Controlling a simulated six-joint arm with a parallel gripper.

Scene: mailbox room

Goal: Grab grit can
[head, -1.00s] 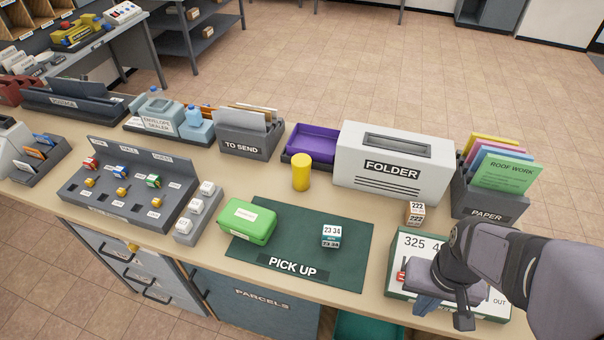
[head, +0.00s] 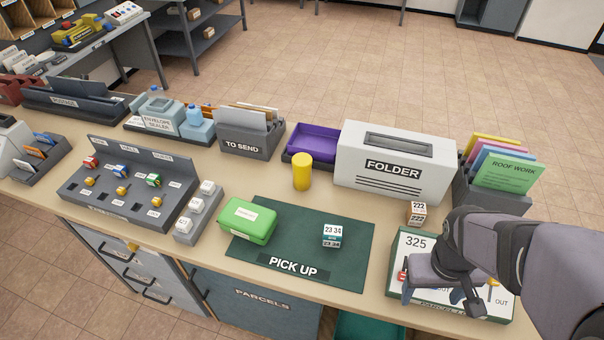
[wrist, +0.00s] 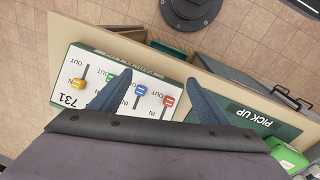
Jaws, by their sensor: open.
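A plain yellow cylinder (head: 302,171), the only can-like thing I see, stands upright on the counter behind the green mat. It carries no readable label. My gripper (head: 440,295) is at the right of the counter, over the white slider board (head: 410,240), well to the right of and nearer than the yellow cylinder. In the wrist view my gripper (wrist: 157,92) has its two blue fingers spread apart with nothing held between them, and the board's coloured sliders show beneath. The yellow cylinder is not in the wrist view.
The grey-white FOLDER box (head: 394,165) and purple tray (head: 313,150) stand just behind the cylinder. A green box (head: 247,221) and white-teal cube (head: 332,235) are on the PICK UP mat (head: 350,270). A small 222 block (head: 417,212) stands beside the board.

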